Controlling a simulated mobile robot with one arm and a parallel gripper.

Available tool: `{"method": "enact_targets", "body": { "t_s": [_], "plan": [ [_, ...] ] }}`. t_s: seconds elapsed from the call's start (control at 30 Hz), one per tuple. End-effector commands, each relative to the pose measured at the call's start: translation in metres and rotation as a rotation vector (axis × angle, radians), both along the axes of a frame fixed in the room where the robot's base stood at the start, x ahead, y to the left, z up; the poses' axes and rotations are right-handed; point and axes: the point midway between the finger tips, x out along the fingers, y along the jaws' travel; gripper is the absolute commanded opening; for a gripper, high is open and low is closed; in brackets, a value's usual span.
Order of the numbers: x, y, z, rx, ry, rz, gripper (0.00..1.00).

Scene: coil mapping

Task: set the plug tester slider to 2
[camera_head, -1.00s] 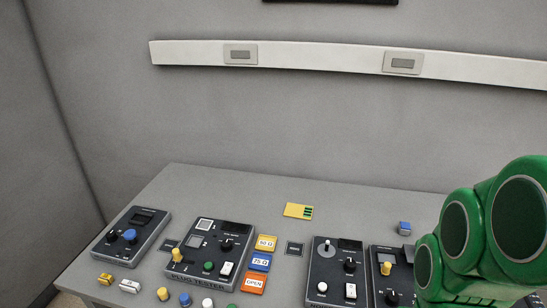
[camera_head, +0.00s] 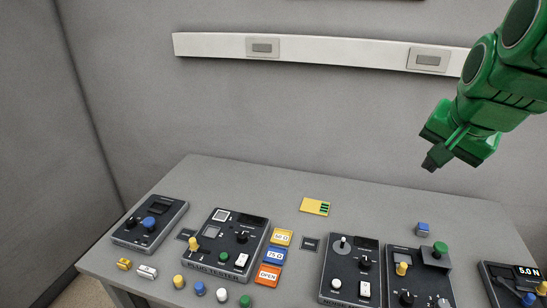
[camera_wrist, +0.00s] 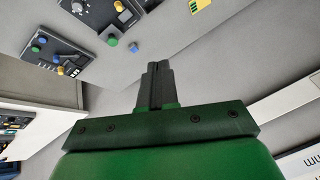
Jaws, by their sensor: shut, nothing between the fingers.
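The plug tester (camera_head: 210,257) is a dark box with its name on the front edge, left of centre on the table in the head view. My gripper (camera_head: 433,161) is high at the upper right of the head view, far from the tester. Its dark fingers (camera_wrist: 155,72) are together and empty in the wrist view.
Orange, blue and yellow labelled tiles, including OPEN (camera_head: 268,276), lie right of the tester. Another dark box (camera_head: 150,222) stands left; joystick (camera_head: 350,270) and knob boxes stand right. Loose coloured caps lie in front. The table's back (camera_head: 260,175) is clear.

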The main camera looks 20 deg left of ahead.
Motion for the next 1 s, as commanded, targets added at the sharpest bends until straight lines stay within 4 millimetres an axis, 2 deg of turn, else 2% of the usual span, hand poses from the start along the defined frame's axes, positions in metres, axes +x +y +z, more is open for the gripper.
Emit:
{"method": "enact_targets", "body": {
  "t_s": [0.1,0.3,0.37,0.77,1.0],
  "plan": [
    [0.031,-0.001,0.041,0.039,-0.096,-0.051,0.00],
    [0.074,-0.002,0.112,0.115,-0.253,-0.132,0.00],
    [0.087,0.001,0.123,0.124,-0.275,-0.143,0.00],
    [0.137,0.049,0.088,0.018,-0.154,-0.102,0.00],
    [0.164,0.085,0.064,-0.051,-0.094,-0.074,0.00]
  ]
}}
